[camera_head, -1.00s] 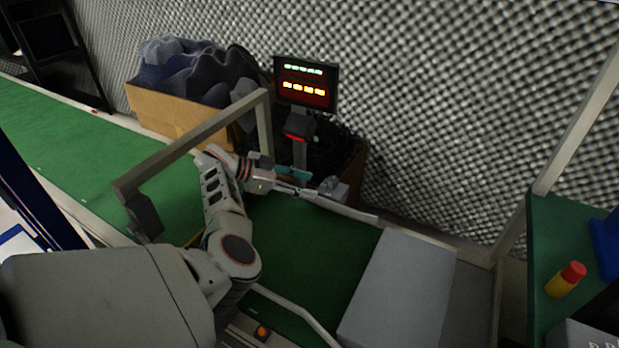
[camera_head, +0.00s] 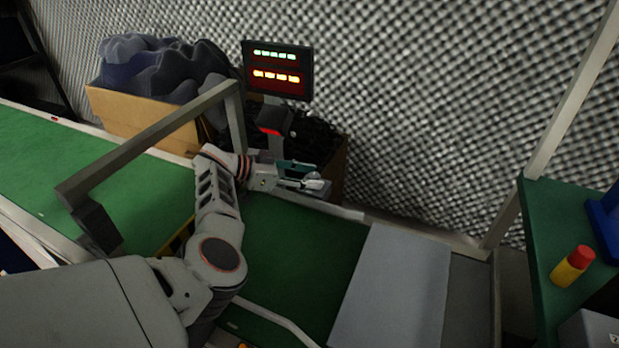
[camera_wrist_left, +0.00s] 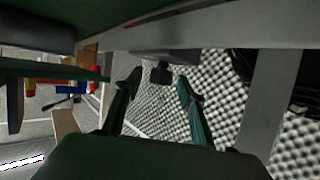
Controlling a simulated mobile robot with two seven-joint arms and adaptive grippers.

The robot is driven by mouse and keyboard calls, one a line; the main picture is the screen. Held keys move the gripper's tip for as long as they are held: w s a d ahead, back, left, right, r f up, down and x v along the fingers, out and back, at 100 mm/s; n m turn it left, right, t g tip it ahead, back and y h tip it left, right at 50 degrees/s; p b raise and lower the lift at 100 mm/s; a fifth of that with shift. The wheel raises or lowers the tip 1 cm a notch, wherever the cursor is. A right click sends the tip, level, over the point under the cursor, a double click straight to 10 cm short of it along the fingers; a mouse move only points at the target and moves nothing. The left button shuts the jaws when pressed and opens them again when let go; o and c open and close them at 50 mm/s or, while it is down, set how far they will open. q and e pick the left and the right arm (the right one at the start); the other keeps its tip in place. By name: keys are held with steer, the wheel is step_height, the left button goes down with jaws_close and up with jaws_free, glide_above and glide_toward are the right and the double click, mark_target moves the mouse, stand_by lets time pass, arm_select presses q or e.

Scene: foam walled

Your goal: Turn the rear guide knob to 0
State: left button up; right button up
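The rear guide knob (camera_wrist_left: 161,74) shows in the left wrist view as a small dark piece under a grey block (camera_wrist_left: 178,57). In the head view the grey guide fitting (camera_head: 317,181) sits at the far edge of the green conveyor, partly hidden by my gripper. My left gripper (camera_head: 304,183) reaches over the belt to this fitting. In the left wrist view its two fingers (camera_wrist_left: 159,84) are spread, with the knob between and just beyond the tips. I cannot tell whether they touch it. The knob's dial marking is not readable. My right gripper is not in view.
A grey metal frame (camera_head: 150,137) arches over the green belt (camera_head: 290,250) left of my arm. A display (camera_head: 278,70) stands behind the fitting. A grey cover (camera_head: 395,285) lies to the right.

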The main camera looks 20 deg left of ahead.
arm_select(q)
steer(key=shift+r, duration=0.1)
steer(key=c, duration=1.1)
steer(key=shift+c, duration=0.2)
steer(key=shift+a+m+g, duration=0.15)
steer(key=shift+m+g, duration=0.25)
steer(key=shift+w+a+f+m+g+h, duration=0.15)
steer(key=shift+f+m+g+h, duration=0.25)
steer(key=shift+m+g+h, duration=0.4)
steer(key=shift+r+m+g, duration=0.1)
steer(key=shift+m+g, duration=0.3)
